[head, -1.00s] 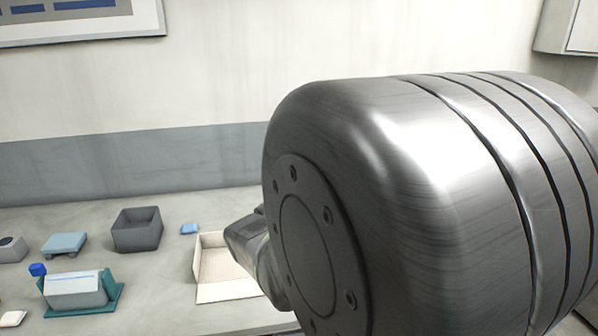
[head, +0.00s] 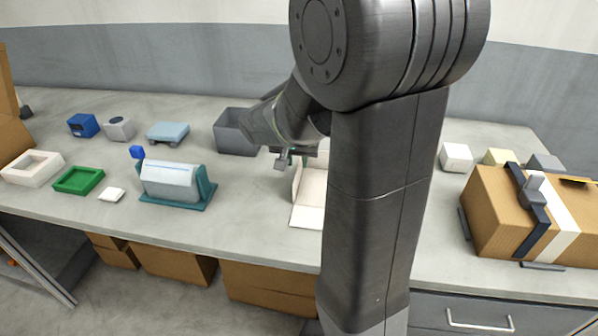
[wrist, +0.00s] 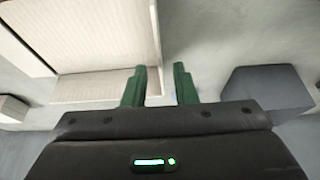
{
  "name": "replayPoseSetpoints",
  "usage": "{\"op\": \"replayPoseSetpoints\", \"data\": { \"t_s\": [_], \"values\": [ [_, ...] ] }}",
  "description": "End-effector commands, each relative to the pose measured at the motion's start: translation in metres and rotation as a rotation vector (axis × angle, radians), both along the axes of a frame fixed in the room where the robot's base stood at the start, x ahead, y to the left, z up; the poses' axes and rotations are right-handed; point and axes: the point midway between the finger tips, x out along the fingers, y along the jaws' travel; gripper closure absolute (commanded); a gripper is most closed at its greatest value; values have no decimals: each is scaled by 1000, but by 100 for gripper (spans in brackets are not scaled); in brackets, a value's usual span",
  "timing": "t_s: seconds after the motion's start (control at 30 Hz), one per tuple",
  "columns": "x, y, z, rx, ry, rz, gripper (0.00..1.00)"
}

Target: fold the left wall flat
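The cream open box (head: 307,213) stands on the counter, partly hidden behind my arm in the head view. Its left wall (head: 297,178) stands up. In the wrist view the box (wrist: 75,35) fills the upper left, and an upright wall (wrist: 155,28) of it ends near my fingertips. My gripper (wrist: 160,68) has two green fingers, apart, with nothing clearly held between them. In the head view my gripper (head: 291,158) is at the box's left back side. I cannot tell whether a finger touches the wall.
A dark grey bin (head: 233,138) stands close left of the box; it also shows in the wrist view (wrist: 268,92). A teal stand with a grey block (head: 172,182) is further left. A taped cardboard carton (head: 500,215) is at the right. Bare counter lies before the box.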

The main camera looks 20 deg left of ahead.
Motion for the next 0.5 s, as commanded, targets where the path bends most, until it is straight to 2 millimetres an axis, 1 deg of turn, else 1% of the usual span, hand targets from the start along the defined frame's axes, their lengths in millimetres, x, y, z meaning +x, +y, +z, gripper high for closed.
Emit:
{"op": "replayPoseSetpoints", "data": {
  "t_s": [0.03, 0.2, 0.33, 0.5],
  "values": [
    [4, 0, -12, -4, 3, -1, 75],
    [15, 2, -39, -4, 3, 0, 75],
    [20, 4, -53, -2, 3, 0, 75],
    [24, 5, -61, -1, 1, 2, 75]
  ]
}}
